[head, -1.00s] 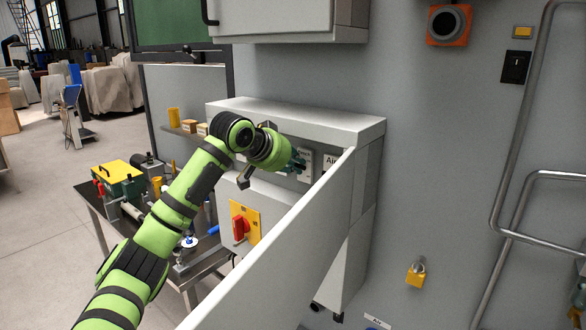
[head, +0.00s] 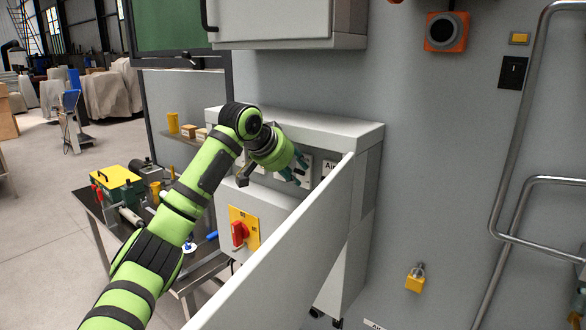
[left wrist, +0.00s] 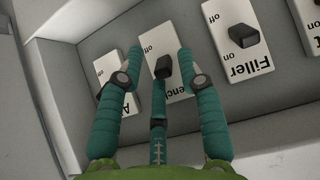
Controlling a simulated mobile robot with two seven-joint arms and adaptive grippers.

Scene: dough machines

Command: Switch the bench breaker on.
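In the left wrist view, the bench breaker is a white plate (left wrist: 152,38) with a dark switch lever (left wrist: 163,67). Its label shows "ench" and "off"; the rest is hidden by my fingers. My left gripper (left wrist: 160,68) has its fingers apart, with the lever between the two outer fingertips and the third finger just below it. I cannot tell whether any finger touches the lever. In the head view, my left gripper (head: 297,170) is inside the open grey cabinet (head: 345,129), in front of the breaker plates. My right gripper is not in view.
The Filler breaker (left wrist: 263,62) is to the right, and a plate starting with "A" (left wrist: 106,66) is to the left, partly behind a finger. The open cabinet door (head: 290,255) stands close beside my left arm. A red rotary switch (head: 239,233) is below.

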